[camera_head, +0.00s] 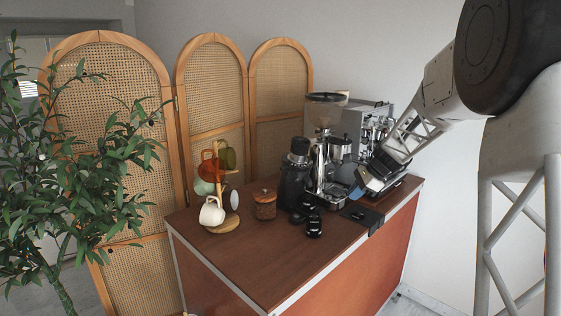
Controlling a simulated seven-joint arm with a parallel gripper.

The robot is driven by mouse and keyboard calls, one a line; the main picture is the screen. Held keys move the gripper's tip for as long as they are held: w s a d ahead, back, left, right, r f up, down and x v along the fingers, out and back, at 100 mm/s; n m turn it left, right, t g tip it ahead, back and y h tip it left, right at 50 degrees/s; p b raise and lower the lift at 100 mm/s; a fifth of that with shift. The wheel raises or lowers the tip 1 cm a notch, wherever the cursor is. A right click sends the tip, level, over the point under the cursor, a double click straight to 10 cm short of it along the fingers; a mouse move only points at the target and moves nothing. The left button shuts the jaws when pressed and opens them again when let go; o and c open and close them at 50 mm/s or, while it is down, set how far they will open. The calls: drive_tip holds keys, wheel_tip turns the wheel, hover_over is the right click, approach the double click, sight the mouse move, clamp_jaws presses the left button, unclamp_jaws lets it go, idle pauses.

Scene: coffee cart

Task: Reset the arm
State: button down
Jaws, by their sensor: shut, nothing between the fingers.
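My arm reaches in from the right side of the head view. My gripper (361,187) is at its lower left end, over the right part of the cart top (262,262), in front of the espresso machine (370,128). It is small in the picture. Its fingers are shut and no object shows in them. From this view I cannot tell whether the gripper touches the machine.
A grinder (325,100), a dark grinder (294,178), a wooden jar (265,205) and a mug tree with several mugs (212,212) stand on the cart. Small black items (314,225) lie near the gripper. The cart's front is clear. A plant (75,170) and screen (110,90) stand left.

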drive_tip(key=s+a+r+n+h, duration=0.1)
drive_tip(key=s+a+r+n, duration=0.15)
drive_tip(key=s, duration=0.65)
drive_tip(key=s+a+r+n+h, duration=0.1)
drive_tip(key=s+r+n, duration=0.15)
drive_tip(key=s, duration=0.65)
drive_tip(key=s+a+r+n+h, duration=0.1)
drive_tip(key=s+a+r+n, duration=0.15)
drive_tip(key=s, duration=0.65)
drive_tip(key=s+f+n+h, duration=0.2)
drive_tip(key=s+n, duration=0.2)
drive_tip(key=s, duration=0.8)
drive_tip(key=s+f+n+h, duration=0.1)
drive_tip(key=s+f+n, duration=0.2)
drive_tip(key=s, duration=0.9)
drive_tip(key=shift+s+d+f+n+t+h, duration=0.2)
drive_tip(key=shift+f+n+t+h, duration=0.15)
drive_tip(key=shift+n, duration=0.6)
drive_tip(key=shift+w+r, duration=0.1)
drive_tip(key=shift+r, duration=0.05)
